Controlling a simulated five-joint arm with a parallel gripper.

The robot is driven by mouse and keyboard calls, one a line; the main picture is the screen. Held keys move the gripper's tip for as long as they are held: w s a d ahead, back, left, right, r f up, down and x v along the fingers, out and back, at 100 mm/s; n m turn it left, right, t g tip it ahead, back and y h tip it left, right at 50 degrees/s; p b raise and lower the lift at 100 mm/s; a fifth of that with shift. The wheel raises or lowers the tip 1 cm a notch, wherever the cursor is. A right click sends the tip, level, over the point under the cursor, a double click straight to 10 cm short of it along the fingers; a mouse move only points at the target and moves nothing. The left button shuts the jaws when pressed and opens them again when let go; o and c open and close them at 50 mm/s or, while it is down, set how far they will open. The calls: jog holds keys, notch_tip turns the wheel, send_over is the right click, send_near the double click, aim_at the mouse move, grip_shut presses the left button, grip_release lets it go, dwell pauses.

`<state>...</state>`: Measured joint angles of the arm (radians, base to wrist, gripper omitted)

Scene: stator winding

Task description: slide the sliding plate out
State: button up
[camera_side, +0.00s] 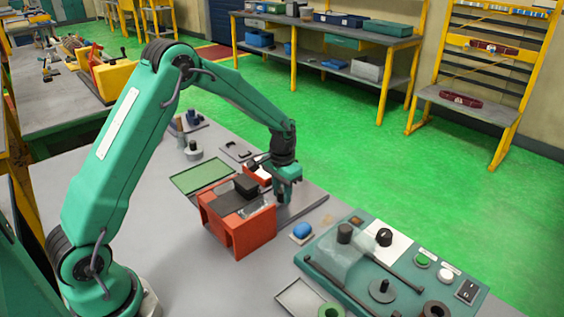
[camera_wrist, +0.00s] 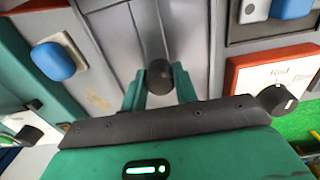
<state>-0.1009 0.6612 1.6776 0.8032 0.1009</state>
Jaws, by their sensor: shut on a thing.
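My gripper (camera_wrist: 158,88) is shut on a dark round knob (camera_wrist: 158,72), with one green finger on each side of it. The knob stands on a grey metal surface (camera_wrist: 120,35) with straight seams, which looks like the sliding plate; its far end is out of the wrist view. In the side view my gripper (camera_side: 283,194) points down at the right of an orange-red box (camera_side: 245,235). The knob and plate cannot be made out clearly there.
A green-rimmed tray (camera_side: 202,176) lies left behind the box. A blue-topped part (camera_side: 301,231) sits right of it. A green control panel (camera_side: 395,265) with knobs and buttons fills the bench's front right.

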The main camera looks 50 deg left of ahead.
aim_at(306, 188)
jog(key=shift+w, duration=0.2)
jog(key=shift+w+r, duration=0.1)
jog(key=shift+w, duration=4.75)
jog(key=o, duration=0.7)
jog(key=shift+s, duration=0.1)
notch_tip(306, 188, up, 6)
jog(key=shift+f, duration=0.1)
